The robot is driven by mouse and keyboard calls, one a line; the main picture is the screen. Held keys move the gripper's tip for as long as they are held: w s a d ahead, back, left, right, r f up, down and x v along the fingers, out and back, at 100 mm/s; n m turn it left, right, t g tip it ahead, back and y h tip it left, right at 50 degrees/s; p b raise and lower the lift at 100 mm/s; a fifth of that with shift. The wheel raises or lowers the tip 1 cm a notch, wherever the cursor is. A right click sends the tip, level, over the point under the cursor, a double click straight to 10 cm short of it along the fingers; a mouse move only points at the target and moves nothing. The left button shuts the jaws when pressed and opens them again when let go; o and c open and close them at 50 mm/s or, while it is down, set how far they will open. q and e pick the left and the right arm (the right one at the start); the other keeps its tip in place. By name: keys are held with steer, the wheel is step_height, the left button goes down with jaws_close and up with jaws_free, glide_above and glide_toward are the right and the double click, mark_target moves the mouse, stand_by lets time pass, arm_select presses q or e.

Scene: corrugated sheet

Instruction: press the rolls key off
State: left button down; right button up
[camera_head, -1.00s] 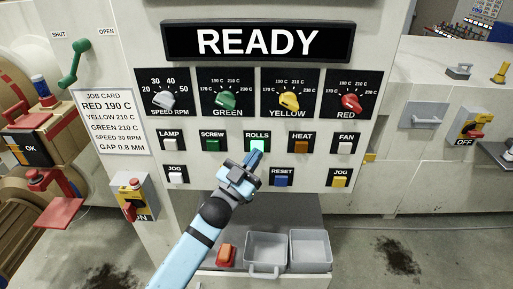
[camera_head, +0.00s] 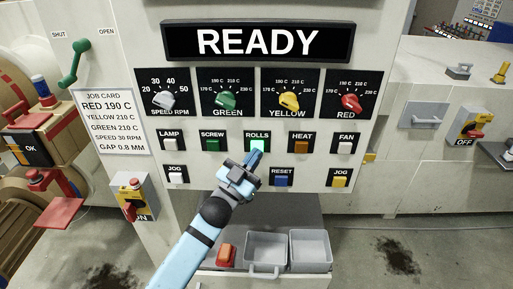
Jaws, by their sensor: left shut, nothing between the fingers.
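The rolls key (camera_head: 257,145) is a pale, bright green key under the ROLLS label in the middle of the panel's key row. It looks lit. My left gripper (camera_head: 256,157) is shut and empty, with its blue fingertips at the lower edge of this key. I cannot tell whether the tips touch it. The fingers and wrist cover part of the panel just below the key. The display (camera_head: 258,41) above reads READY. My right gripper is not in view.
Beside the rolls key are the green screw key (camera_head: 212,145) and the orange heat key (camera_head: 301,147). The blue reset key (camera_head: 281,181) is below right. Dials such as the yellow knob (camera_head: 289,101) sit above. Grey bins (camera_head: 310,250) stand below the panel.

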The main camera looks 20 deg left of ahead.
arm_select(q)
steer(key=shift+w+a, duration=0.1)
steer(key=shift+w, duration=0.3)
steer(key=shift+w+a, duration=0.1)
steer(key=shift+w, duration=0.2)
stand_by(0.5)
steer(key=shift+s+d, duration=0.25)
steer(key=shift+s, duration=0.55)
steer(key=s, duration=0.2)
steer(key=s+d+p, duration=0.1)
steer(key=s, duration=0.2)
steer(key=shift+s+d+p, duration=0.35)
steer(key=shift+p, duration=0.05)
